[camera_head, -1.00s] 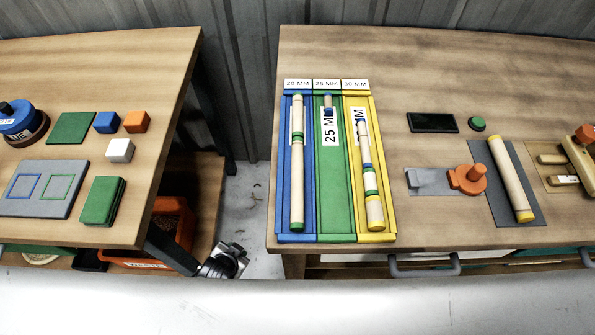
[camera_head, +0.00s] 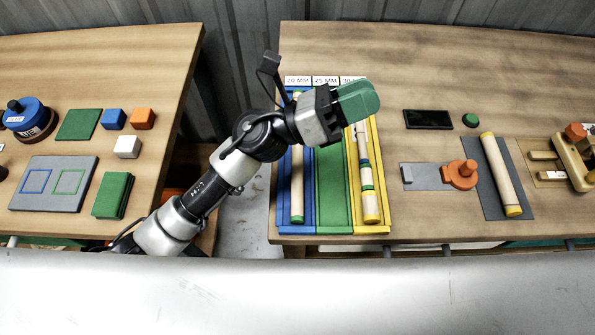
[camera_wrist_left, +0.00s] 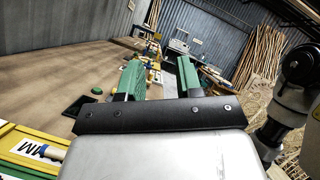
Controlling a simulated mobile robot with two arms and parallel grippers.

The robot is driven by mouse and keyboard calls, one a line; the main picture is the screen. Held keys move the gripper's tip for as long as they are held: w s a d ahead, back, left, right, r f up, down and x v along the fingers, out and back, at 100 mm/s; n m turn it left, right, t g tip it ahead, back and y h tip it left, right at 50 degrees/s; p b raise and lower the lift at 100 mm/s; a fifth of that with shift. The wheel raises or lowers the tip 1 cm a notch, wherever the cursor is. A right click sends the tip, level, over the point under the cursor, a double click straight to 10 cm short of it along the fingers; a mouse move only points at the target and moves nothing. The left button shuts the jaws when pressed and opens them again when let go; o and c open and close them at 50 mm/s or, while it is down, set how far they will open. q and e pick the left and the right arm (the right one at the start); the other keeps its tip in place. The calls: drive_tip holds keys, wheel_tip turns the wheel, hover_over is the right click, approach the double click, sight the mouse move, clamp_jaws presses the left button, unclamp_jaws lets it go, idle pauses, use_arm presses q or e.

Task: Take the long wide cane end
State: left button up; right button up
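My left gripper (camera_head: 357,101) is raised over the upper part of the three-lane tray. Its green fingers stand apart with nothing between them, as the left wrist view (camera_wrist_left: 160,76) shows. A cane with yellow ends (camera_head: 500,174) lies on a dark grey mat to the right. A cane with a green end (camera_head: 297,184) lies in the blue lane. Cane pieces with green and blue bands and a yellow end (camera_head: 370,205) lie in the yellow lane (camera_head: 386,215). The gripper hides the upper ends of the lanes. My right gripper is not in view.
The green lane (camera_head: 332,200) looks bare in its lower part. An orange clamp (camera_head: 461,174) on a grey plate, a dark tablet (camera_head: 429,119) and a wooden jig (camera_head: 572,160) are on the right table. A gap separates it from the left table (camera_head: 150,70).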

use_arm(q)
drive_tip(key=s+d+m+g+y, duration=0.3)
drive_tip(key=s+m+g, duration=0.1)
drive_tip(key=m+g, duration=0.4)
drive_tip(key=m+t+y+p, duration=0.2)
drive_tip(key=m+t+y, duration=0.2)
drive_tip(key=m+y, duration=1.5)
hover_over(297, 172)
drive_tip(key=shift+n+y, duration=0.3)
drive_tip(key=shift+n, duration=0.3)
drive_tip(key=f, duration=1)
drive_tip(key=s+f, duration=0.1)
drive_tip(key=f, duration=0.4)
drive_tip(key=shift+w+f, duration=0.1)
drive_tip(key=shift+f, duration=0.5)
drive_tip(key=shift+w+f+p, duration=0.1)
drive_tip(key=shift+f+p, duration=0.25)
drive_tip(key=f, duration=0.1)
drive_tip(key=f+p, duration=0.1)
drive_tip(key=f, duration=0.1)
drive_tip(key=shift+w+f, duration=0.3)
drive_tip(key=shift+f, duration=0.45)
drive_tip(key=c, duration=0.6)
